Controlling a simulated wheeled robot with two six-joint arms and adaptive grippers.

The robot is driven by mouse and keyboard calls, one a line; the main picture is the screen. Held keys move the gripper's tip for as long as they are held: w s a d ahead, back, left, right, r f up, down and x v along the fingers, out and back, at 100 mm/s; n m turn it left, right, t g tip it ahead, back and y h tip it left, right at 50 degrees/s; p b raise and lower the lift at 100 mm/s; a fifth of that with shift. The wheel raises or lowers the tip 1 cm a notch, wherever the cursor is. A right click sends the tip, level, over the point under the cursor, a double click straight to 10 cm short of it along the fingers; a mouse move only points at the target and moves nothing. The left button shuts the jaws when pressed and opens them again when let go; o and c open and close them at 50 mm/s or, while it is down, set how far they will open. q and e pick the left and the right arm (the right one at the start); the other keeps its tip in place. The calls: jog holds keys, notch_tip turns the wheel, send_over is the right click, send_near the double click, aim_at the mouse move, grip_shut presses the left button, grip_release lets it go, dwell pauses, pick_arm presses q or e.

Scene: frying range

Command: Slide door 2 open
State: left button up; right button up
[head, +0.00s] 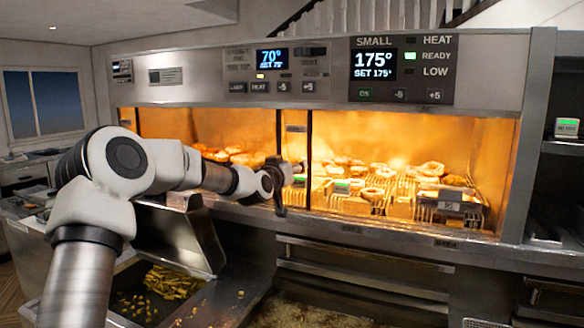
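A lit warming cabinet (320,100) spans the view, with glowing bays behind its front. Two dark upright bars, a left one (279,135) and a right one (309,140), stand near its middle, with a narrow metal strip between them. They look like door edges or handles; I cannot read a number that marks door 2. My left gripper (280,190) is at the lower part of these bars, with a dark finger pointing down in front of the cabinet's lower edge. Whether it touches a bar, and its finger gap, cannot be made out. My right gripper is not in view.
Fried food on racks (375,190) fills the right bay, with small green-lit tags. A control panel (402,70) reading 175° is above. Below are metal drawers (365,255) and a bin of fries (165,283) at the lower left. Dark shelves stand at the right.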

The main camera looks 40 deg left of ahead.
pick_arm(q)
jog(key=v, duration=0.7)
dwell(0.4)
jog(key=shift+s+d, duration=0.1)
jog(key=shift+s, duration=0.1)
